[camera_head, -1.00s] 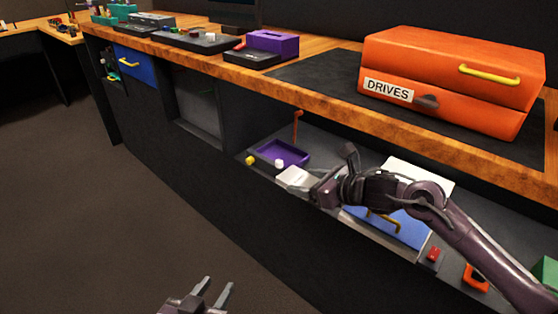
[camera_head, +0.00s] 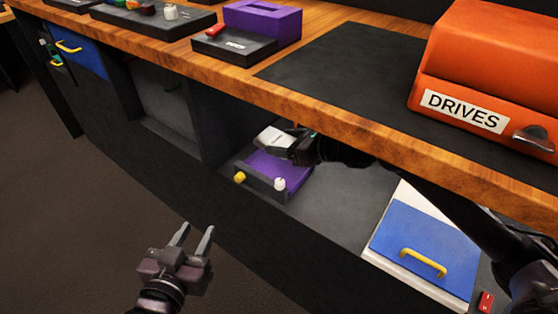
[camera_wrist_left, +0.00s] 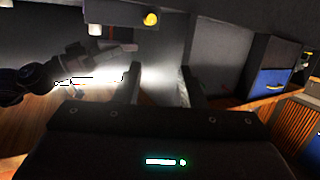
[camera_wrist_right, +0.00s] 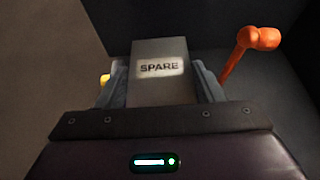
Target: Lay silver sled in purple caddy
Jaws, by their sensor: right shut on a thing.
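The silver sled (camera_head: 274,138) is a pale flat block; its SPARE label shows in the right wrist view (camera_wrist_right: 160,85). My right gripper (camera_head: 294,147) is shut on it, with a finger on each side. It holds the sled over the back part of the purple caddy (camera_head: 272,166), a shallow purple tray in the low bay under the counter. Whether the sled touches the caddy cannot be told. The caddy floor is hidden in the right wrist view. My left gripper (camera_head: 194,240) is open and empty, in front of the cabinet; its spread fingers show in the left wrist view (camera_wrist_left: 160,88).
A yellow knob (camera_head: 239,178) and a white knob (camera_head: 280,184) stand at the caddy's front. An orange lever (camera_wrist_right: 245,52) rises beside the sled. The wooden counter (camera_head: 330,110) overhangs the bay. A blue panel with a yellow handle (camera_head: 425,245) lies to the right.

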